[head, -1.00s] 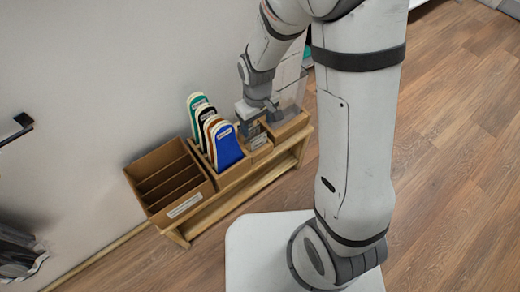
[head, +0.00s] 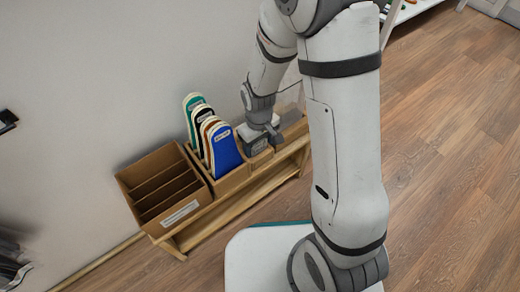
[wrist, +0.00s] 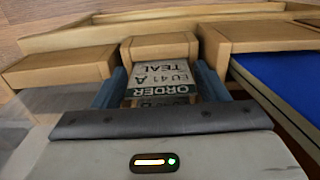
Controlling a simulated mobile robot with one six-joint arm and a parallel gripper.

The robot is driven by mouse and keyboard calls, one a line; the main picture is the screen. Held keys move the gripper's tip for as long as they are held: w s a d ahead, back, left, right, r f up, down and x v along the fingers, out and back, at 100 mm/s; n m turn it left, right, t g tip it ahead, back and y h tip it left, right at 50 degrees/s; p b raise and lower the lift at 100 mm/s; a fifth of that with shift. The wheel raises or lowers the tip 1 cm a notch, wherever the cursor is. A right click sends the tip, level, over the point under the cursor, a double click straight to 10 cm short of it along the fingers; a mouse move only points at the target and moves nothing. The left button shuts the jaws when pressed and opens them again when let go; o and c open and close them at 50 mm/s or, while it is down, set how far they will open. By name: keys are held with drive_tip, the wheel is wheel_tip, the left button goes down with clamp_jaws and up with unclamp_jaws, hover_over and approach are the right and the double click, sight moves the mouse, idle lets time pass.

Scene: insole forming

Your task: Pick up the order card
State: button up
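The order card (wrist: 160,78) shows in the wrist view, with printed words reading "ORDER", "TEAL" and "EU 41 A" upside down. It is at the small middle wooden compartment (wrist: 160,46) of the rack. My gripper (wrist: 160,82) has one dark blue finger on each side of the card. The fingers are spread about as wide as the card; firm contact on it does not show. In the head view my gripper (head: 262,135) is low over the rack, and the card cannot be made out behind it.
The wooden rack (head: 225,218) stands against the wall. A slotted cardboard box (head: 165,185) is at its left end. Green, black, brown and blue insoles (head: 225,152) stand just left of my gripper. A clear bin (head: 290,100) is to the right. Open floor lies at the right.

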drive_tip(key=c, duration=0.7)
wheel_tip(320, 180, up, 10)
drive_tip(key=p, duration=0.5)
